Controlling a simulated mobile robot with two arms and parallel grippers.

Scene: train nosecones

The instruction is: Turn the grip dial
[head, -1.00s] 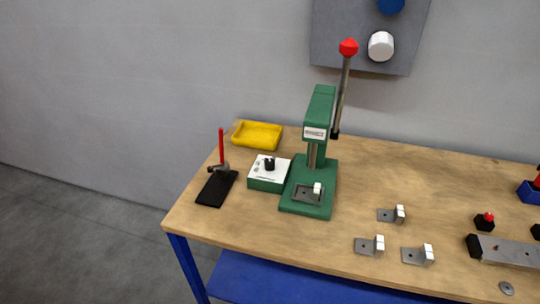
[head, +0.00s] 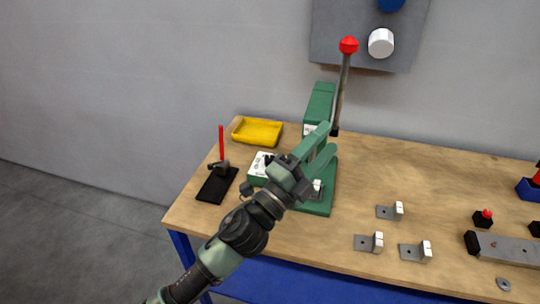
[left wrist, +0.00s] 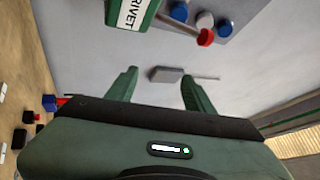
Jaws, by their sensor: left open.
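The grip dial is a black knob on a small green box with a white top (head: 258,168), left of the green press (head: 321,102) in the head view. My left arm now covers much of the box, and the dial is mostly hidden behind the wrist. My left gripper (head: 329,139) is open and empty, in front of the press column with its fingers pointing up and right. In the left wrist view the two green fingers (left wrist: 160,76) are spread with nothing between them. The dial is not visible there. My right gripper is not in view.
The press lever with a red ball (head: 348,46) rises beside the gripper. A yellow tray (head: 257,132) and a black stand with a red handle (head: 217,185) are at the left. Several brackets (head: 369,242) lie on the right.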

